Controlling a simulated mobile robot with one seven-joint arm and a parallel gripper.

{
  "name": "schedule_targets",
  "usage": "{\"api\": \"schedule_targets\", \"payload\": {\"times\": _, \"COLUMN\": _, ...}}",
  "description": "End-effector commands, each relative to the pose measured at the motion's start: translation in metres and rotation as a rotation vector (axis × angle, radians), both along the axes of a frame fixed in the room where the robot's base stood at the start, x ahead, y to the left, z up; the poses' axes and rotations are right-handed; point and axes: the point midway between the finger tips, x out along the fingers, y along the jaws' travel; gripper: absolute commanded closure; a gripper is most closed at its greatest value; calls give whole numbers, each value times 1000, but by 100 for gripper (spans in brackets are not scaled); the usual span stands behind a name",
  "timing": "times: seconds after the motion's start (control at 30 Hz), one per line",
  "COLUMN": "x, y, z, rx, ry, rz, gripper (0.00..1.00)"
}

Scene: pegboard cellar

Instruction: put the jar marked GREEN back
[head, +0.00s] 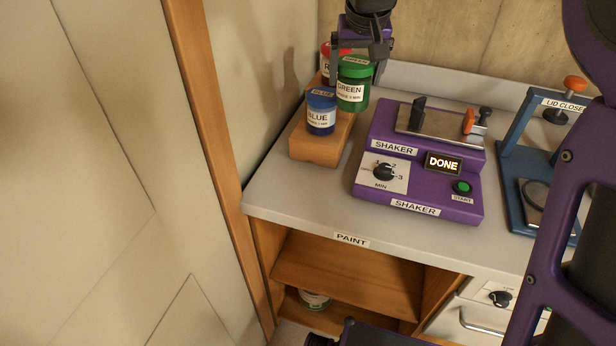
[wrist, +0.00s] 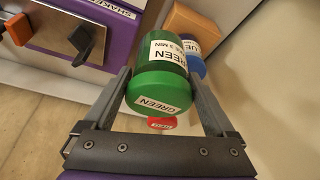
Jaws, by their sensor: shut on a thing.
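The green jar marked GREEN (head: 352,84) is held upright between the fingers of my gripper (head: 355,62). In the wrist view the jar (wrist: 160,88) sits between the two fingers (wrist: 160,100), its labelled lid facing the camera. It is beside the blue jar (head: 321,112) and in front of the red jar (head: 328,62), which is partly hidden. The blue and red jars stand on a wooden rack (head: 316,148). I cannot tell whether the green jar's base touches the rack.
A purple shaker (head: 433,208) with a lit DONE display (head: 443,163) stands right of the rack; its clamp plate looks empty. A blue lid press (head: 513,140) is farther right. A wall is close on the rack's left. The counter's front left (head: 290,195) is clear.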

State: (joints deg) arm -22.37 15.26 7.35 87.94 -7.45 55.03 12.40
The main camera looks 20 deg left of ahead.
Motion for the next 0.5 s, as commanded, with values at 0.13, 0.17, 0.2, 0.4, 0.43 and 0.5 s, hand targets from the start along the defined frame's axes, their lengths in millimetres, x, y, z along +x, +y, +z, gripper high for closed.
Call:
{"api": "schedule_targets", "payload": {"times": 0.13, "x": -39, "y": 34, "z": -31, "rx": 2, "ry": -1, "rz": 60, "gripper": 100}}
{"api": "schedule_targets", "payload": {"times": 0.17, "x": -46, "y": 38, "z": -36, "rx": 4, "ry": 0, "rz": 70, "gripper": 100}}
{"api": "schedule_targets", "payload": {"times": 0.2, "x": -54, "y": 44, "z": -42, "rx": 5, "ry": 0, "rz": 82, "gripper": 100}}
{"api": "schedule_targets", "payload": {"times": 0.4, "x": -84, "y": 62, "z": -62, "rx": 10, "ry": 1, "rz": 122, "gripper": 100}}
{"api": "schedule_targets", "payload": {"times": 0.43, "x": -86, "y": 63, "z": -65, "rx": 10, "ry": 2, "rz": 124, "gripper": 100}}
{"api": "schedule_targets", "payload": {"times": 0.5, "x": -90, "y": 65, "z": -75, "rx": 10, "ry": 3, "rz": 128, "gripper": 100}}
